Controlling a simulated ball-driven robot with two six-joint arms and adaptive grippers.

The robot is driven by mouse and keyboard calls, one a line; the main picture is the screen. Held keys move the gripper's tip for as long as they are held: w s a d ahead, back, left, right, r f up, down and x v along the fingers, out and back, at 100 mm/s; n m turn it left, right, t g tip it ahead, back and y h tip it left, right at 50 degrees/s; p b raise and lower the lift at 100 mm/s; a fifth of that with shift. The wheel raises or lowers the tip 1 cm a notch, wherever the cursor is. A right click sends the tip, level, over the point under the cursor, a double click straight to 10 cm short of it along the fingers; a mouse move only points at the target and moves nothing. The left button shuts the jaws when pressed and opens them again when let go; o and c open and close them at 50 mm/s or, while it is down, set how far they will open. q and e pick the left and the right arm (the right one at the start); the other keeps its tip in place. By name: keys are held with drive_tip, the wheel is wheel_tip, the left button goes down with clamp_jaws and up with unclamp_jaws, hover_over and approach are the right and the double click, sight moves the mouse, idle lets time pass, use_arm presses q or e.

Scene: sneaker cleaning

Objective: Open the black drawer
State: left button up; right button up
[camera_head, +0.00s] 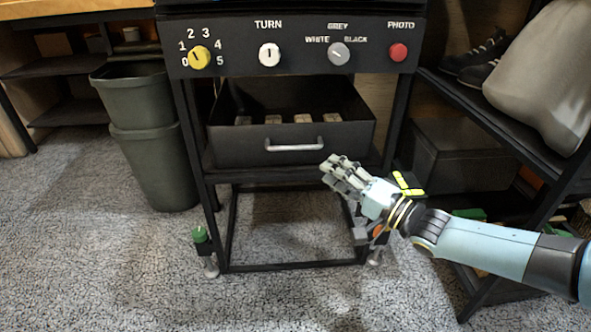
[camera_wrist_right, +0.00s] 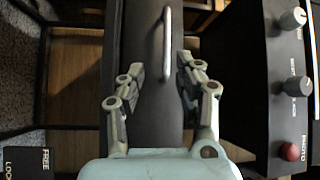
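The black drawer (camera_head: 240,150) stands out from the black stand under the control panel, and its open top shows several small pale pieces inside. Its silver handle (camera_head: 295,145) is on the front face. My right gripper (camera_head: 336,170) is open and empty, in front of the drawer, to the right of and a little below the handle in the head view. In the right wrist view, the handle (camera_wrist_right: 167,42) shows ahead, between the lines of the open fingers (camera_wrist_right: 163,72), with no clear contact. My left gripper is not in view.
The panel (camera_head: 290,45) above has a yellow dial (camera_head: 199,57), two more knobs and a red button (camera_head: 398,52). Green-grey bins (camera_head: 150,125) stand at left. A shelf with shoes (camera_head: 470,55) and a dark box (camera_head: 460,155) is at right. The carpet in front is clear.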

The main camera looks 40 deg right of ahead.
sight(294, 149)
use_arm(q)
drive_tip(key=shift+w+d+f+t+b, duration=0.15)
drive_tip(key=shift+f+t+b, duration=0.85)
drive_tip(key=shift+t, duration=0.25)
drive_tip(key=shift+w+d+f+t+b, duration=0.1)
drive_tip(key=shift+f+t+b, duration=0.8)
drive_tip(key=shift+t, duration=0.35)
use_arm(e)
drive_tip(key=shift+r+x, duration=0.15)
drive_tip(key=shift+x, duration=1.7)
drive_tip(key=shift+r+x, duration=0.15)
drive_tip(key=shift+x, duration=1.75)
drive_tip(key=shift+r+x, duration=0.15)
drive_tip(key=shift+x, duration=1.7)
drive_tip(key=shift+a, duration=0.15)
drive_tip(key=shift+c, duration=0.4)
drive_tip(key=shift+s, duration=0.1)
clamp_jaws()
drive_tip(key=shift+f, duration=0.1)
